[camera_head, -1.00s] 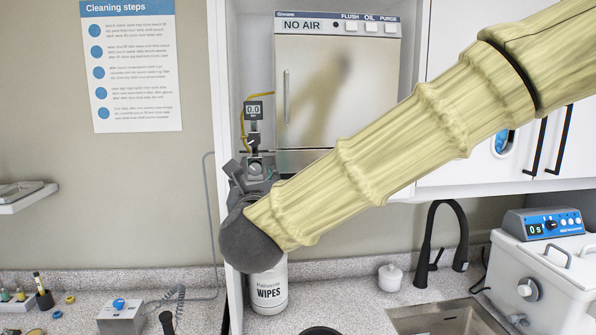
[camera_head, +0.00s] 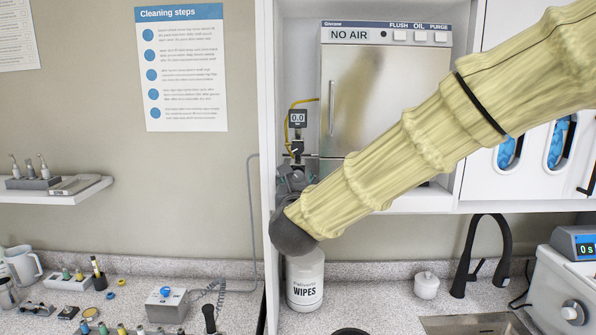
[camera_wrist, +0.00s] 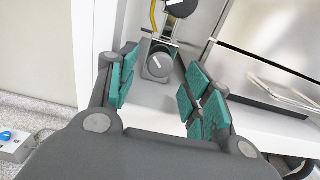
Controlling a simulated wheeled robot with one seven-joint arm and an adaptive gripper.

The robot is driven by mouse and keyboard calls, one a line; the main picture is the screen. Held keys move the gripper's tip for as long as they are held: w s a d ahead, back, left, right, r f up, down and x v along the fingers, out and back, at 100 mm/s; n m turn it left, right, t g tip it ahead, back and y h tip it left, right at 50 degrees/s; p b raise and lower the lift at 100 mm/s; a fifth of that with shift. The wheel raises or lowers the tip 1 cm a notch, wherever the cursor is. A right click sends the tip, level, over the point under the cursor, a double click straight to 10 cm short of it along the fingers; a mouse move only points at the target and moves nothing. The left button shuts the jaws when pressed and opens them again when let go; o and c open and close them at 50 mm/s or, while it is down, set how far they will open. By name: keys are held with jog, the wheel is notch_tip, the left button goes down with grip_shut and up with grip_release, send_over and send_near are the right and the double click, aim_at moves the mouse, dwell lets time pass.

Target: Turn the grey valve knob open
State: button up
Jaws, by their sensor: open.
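The grey valve knob (camera_wrist: 158,64) is round with a white pointer line and shows in the wrist view, on a metal fitting below a black knob. My gripper (camera_wrist: 161,82) is open, with its green pads to the left and right of the grey knob in that picture. Nothing is between the pads that I can see being gripped. In the head view my gripper (camera_head: 292,180) is in front of the lower part of the valve assembly and hides the grey knob there. Contact with the knob cannot be told.
A gauge (camera_head: 297,118) reading 0.0 and a yellow hose (camera_head: 304,101) are just above. The steel unit labelled NO AIR (camera_head: 375,95) stands close on the right. A cabinet side panel (camera_head: 266,120) is close on the left. A wipes tub (camera_head: 305,283) stands below.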

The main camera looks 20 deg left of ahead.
aim_at(298, 176)
jog(key=shift+p+x, duration=0.5)
jog(key=shift+x, duration=0.9)
jog(key=shift+c, duration=0.4)
jog(key=c, duration=1)
jog(key=shift+o, duration=0.2)
jog(key=shift+f, duration=0.1)
